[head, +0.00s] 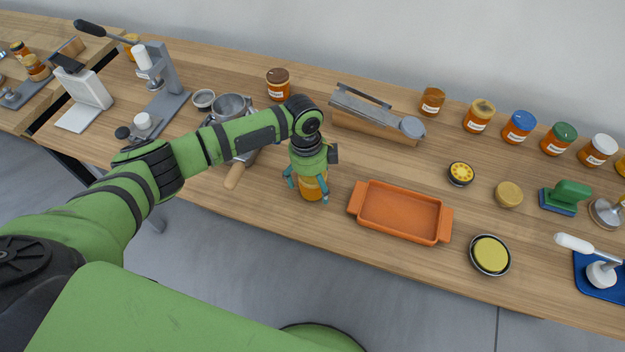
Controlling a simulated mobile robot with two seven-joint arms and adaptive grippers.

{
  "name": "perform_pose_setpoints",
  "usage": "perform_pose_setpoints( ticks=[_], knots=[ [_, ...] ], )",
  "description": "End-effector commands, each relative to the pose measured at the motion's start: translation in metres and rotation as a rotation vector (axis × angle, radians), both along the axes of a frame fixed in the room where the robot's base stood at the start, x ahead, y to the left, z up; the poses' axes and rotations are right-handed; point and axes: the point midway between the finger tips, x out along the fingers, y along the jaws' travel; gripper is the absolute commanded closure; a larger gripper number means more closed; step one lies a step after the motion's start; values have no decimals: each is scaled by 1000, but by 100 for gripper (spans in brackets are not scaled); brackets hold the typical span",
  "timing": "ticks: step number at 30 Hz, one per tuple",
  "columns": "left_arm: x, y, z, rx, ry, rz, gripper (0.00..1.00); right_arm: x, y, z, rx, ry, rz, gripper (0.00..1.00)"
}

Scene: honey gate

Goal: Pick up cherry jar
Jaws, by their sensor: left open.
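My left gripper (307,182) points down over an amber jar (313,188) near the table's front edge, left of the orange tray. Its teal fingers are open, one on each side of the jar; I cannot tell whether they touch it. The gripper hides the jar's top and lid. The jar appears upright on the table. Its label is not readable, so I cannot tell whether it is the cherry jar. Another amber jar with a brown lid (278,86) stands behind the arm. My right gripper is not in view.
An orange tray (402,211) lies close to the right of the gripper. A grey metal pot (232,107) and a wooden handle (236,175) are to the left. A grey-and-wood device (375,117) stands behind. Several lidded jars (519,127) line the back right.

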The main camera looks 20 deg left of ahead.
Motion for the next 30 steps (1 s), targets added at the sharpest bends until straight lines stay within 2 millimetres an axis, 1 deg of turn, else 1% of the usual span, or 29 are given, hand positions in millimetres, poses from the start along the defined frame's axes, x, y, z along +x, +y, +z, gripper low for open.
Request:
perform_pose_setpoints(
  ticks=[1, 2, 3, 5, 6, 7, 8, 15, 19, 22, 26, 29, 30],
  knots=[
    [0, 0, 0, 0, 0, 0, 4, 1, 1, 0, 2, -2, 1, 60],
    [0, 0, 0, 0, 0, 0, 12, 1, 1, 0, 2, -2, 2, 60],
    [0, 0, 0, 0, 0, 0, 28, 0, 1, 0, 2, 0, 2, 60],
    [0, 0, 0, 0, 0, 0, 52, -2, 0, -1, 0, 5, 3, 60],
    [0, 0, 0, -1, 0, 0, 68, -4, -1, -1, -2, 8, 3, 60],
    [0, 0, 0, -1, 0, 0, 80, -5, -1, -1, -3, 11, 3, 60],
    [0, 0, 0, -1, 1, 0, 82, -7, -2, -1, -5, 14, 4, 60],
    [0, -1, 1, -2, 0, 0, 82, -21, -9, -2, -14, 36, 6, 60],
    [0, -1, 2, -3, 1, 0, 82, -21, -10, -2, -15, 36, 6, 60],
    [0, -1, 7, -3, 0, 0, 82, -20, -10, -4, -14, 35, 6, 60],
    [1, -1, 20, -4, -2, -2, 82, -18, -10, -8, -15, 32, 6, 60],
    [2, -1, 38, -5, -6, -1, 82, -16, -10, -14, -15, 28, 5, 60],
    [0, -6, 44, -6, -4, -5, 82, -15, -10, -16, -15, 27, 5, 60]
  ],
)
